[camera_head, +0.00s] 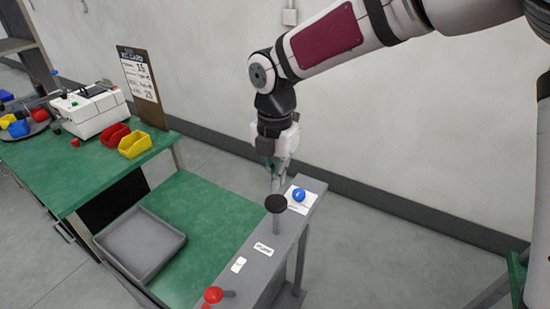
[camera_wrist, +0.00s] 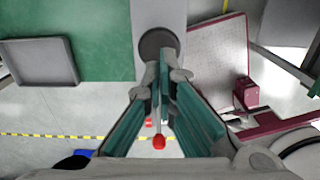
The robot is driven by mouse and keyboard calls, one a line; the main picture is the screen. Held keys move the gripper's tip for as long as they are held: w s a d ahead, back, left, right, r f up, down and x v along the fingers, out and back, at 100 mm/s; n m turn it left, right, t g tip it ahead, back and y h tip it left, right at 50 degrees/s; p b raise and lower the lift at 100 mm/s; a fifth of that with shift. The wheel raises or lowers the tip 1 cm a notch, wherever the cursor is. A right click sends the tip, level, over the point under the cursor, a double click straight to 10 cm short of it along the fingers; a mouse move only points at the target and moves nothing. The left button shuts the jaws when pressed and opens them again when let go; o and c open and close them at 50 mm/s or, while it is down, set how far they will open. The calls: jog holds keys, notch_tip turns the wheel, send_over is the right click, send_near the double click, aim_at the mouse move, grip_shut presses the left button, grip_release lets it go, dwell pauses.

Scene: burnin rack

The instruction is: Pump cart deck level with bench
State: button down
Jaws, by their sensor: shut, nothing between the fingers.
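The cart's green deck (camera_head: 205,220) sits lower than the green bench top (camera_head: 75,165) beside it. Along the cart's right side runs a grey panel (camera_head: 262,262). A black round knob (camera_head: 276,203) stands on a post on it, with a blue knob (camera_head: 298,194) behind on a white label and a red knob (camera_head: 213,295) at the near end. My gripper (camera_head: 277,183) is shut and empty, pointing down close to the black knob. In the wrist view the black knob (camera_wrist: 158,44) lies just beyond the fingertips (camera_wrist: 163,72); contact cannot be told.
A grey tray (camera_head: 112,253) lies on the deck; it also shows in the wrist view (camera_wrist: 65,80). The bench holds a white machine (camera_head: 90,110), a clipboard (camera_head: 140,78), red (camera_head: 115,135) and yellow bins (camera_head: 135,146). A wall stands behind; bare floor lies right of the panel.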

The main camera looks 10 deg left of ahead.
aim_at(276, 202)
jog(key=shift+f+p, duration=0.5)
jog(key=shift+f, duration=1.8)
